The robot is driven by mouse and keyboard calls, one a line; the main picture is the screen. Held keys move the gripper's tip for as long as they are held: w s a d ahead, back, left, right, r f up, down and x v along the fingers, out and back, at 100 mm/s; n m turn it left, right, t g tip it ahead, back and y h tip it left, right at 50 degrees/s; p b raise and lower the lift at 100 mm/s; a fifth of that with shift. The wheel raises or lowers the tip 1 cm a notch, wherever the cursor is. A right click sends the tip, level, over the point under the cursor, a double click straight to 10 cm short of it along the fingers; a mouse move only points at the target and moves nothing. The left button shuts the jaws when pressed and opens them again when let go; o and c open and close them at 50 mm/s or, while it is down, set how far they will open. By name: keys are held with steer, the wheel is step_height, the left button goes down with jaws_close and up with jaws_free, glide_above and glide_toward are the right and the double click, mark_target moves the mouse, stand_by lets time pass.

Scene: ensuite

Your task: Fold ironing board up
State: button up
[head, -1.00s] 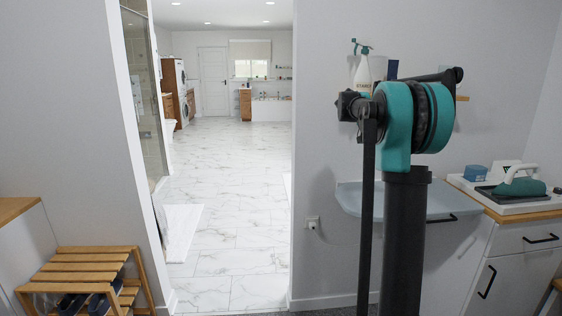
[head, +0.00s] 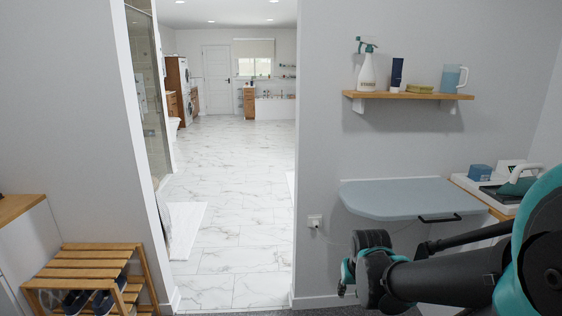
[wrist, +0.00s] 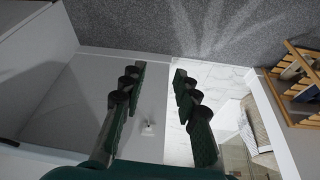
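The ironing board (head: 400,198) is a pale blue-grey panel fixed to the wall, lying flat like a shelf in the head view. A dark bar handle (head: 439,218) sits on its front edge at the right. My arm reaches across the lower right of the head view, below and in front of the board; my gripper's fingers are not clear there. In the wrist view my gripper (wrist: 158,85) is open, its two dark green fingers wide apart with nothing between them. The board cannot be made out for certain in the wrist view.
A wooden wall shelf (head: 408,95) above the board carries a spray bottle (head: 367,70), a tube and a jug. An iron (head: 518,182) rests on the counter at right. A slatted shoe rack (head: 88,272) stands at lower left. The doorway floor (head: 238,190) is clear.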

steer(key=w+d+r+n+t+h, duration=0.1)
steer(key=w+d+r+n+h, duration=0.3)
steer(key=w+d, duration=0.4)
steer(key=w+d+r+n+h, duration=0.2)
steer(key=w+d+n+h, duration=0.25)
steer(key=d, duration=0.55)
steer(key=w+d+r+n+t+h, duration=0.1)
steer(key=w+d+r+n+h, duration=0.15)
steer(key=w+d+h, duration=0.5)
steer(key=w+d+f, duration=0.1)
steer(key=w+d, duration=0.1)
steer(key=d, duration=0.3)
steer(key=w+d+f+y, duration=0.1)
steer(key=w+d, duration=0.1)
steer(key=d, duration=0.4)
steer(key=w+d+f+y, duration=0.1)
steer(key=w+d, duration=0.2)
steer(key=d, duration=0.3)
steer(key=shift+f+n, duration=0.3)
steer(key=shift+f, duration=0.1)
steer(key=shift+s, duration=0.1)
jaws_close()
